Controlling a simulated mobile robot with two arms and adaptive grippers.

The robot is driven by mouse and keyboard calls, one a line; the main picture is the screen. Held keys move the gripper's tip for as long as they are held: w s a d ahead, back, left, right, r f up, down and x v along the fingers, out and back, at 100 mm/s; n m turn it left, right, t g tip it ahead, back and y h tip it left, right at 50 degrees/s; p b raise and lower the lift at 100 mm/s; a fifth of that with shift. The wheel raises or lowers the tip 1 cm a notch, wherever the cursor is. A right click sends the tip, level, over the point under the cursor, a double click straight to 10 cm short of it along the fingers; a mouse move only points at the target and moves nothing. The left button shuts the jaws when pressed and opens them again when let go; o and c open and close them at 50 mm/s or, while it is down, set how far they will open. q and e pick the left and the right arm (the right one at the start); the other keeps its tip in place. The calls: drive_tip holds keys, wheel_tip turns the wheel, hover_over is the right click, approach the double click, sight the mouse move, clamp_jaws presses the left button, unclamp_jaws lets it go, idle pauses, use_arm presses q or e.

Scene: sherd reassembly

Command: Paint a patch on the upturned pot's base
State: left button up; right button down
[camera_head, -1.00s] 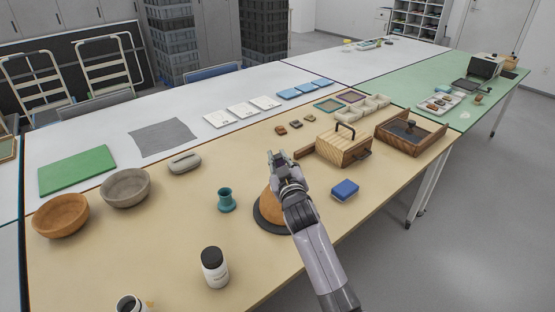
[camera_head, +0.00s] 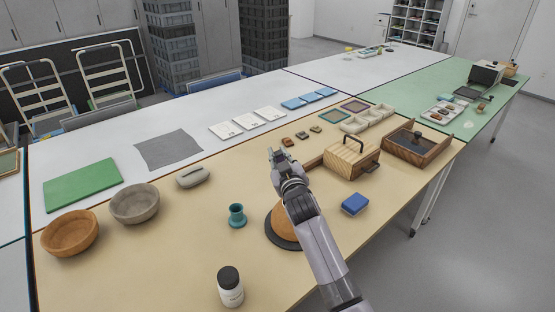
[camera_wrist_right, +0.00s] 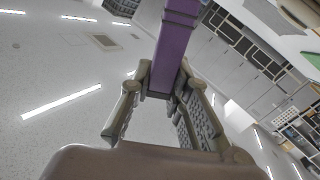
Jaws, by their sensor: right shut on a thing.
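The orange-brown upturned pot (camera_head: 281,219) sits on a dark round disc (camera_head: 275,236), partly hidden behind my right arm. My right gripper (camera_head: 277,156) is above and beyond the pot in the head view, apart from it as far as I can tell. In the wrist view, my right gripper (camera_wrist_right: 163,88) is shut on a purple bar-like handle (camera_wrist_right: 176,42). The handle's far end is out of that view, so I cannot tell what tip it has. The pot's base is mostly hidden, and no painted patch shows. My left gripper is not in view.
A teal cup (camera_head: 237,216) and a white bottle with a dark cap (camera_head: 231,289) stand left of the pot. A blue sponge-like block (camera_head: 355,204) and a wooden box (camera_head: 349,160) lie to the right. Two bowls (camera_head: 70,235) (camera_head: 134,204) stand at the left.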

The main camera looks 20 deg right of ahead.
wheel_tip(320, 180, up, 2)
drive_tip(key=shift+w+p, duration=0.15)
drive_tip(key=shift+p, duration=0.5)
drive_tip(key=shift+w+a+r+p, duration=0.1)
drive_tip(key=shift+r+p, duration=0.5)
drive_tip(key=shift+r, duration=0.1)
drive_tip(key=shift+r+p, duration=0.3)
drive_tip(key=shift+r, duration=0.2)
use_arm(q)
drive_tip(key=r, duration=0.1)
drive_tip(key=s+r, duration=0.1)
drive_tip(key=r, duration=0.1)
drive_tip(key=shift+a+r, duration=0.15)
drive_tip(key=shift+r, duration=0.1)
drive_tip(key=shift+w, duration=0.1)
use_arm(e)
drive_tip(key=shift+f, duration=0.1)
